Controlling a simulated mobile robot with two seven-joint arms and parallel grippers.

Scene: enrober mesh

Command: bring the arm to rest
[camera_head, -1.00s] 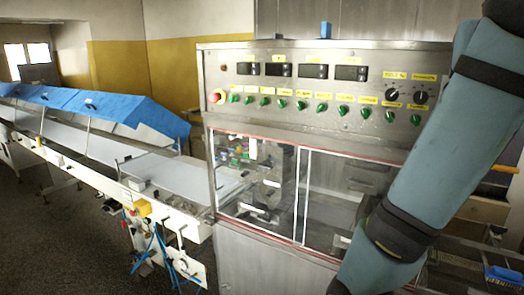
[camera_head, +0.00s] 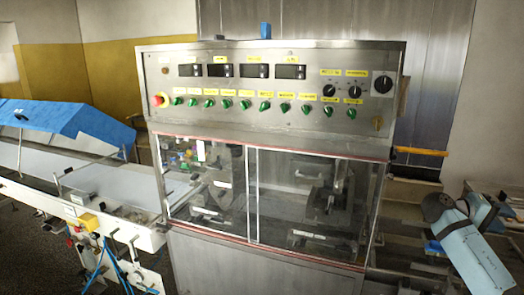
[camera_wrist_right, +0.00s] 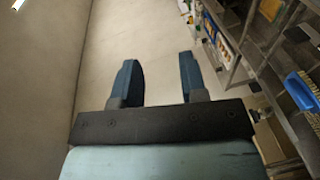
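My right arm (camera_head: 476,258) shows at the lower right of the head view, low and to the right of the steel machine. It is pale blue with a dark rounded joint, and it is apart from the machine's front. In the right wrist view, my right gripper (camera_wrist_right: 158,62) has its two blue fingers spread, with nothing between them. Pale floor shows beyond the fingertips. Whether the fingers show in the head view is hard to tell. My left gripper is not in view.
The steel machine (camera_head: 230,118), with green knobs and a clear window, fills the middle. A conveyor (camera_head: 110,182) with a blue cover (camera_head: 75,118) runs off left. Right of the machine is a yellow-orange bar (camera_head: 420,151). The wrist view shows a blue brush (camera_wrist_right: 302,92) on shelving at right.

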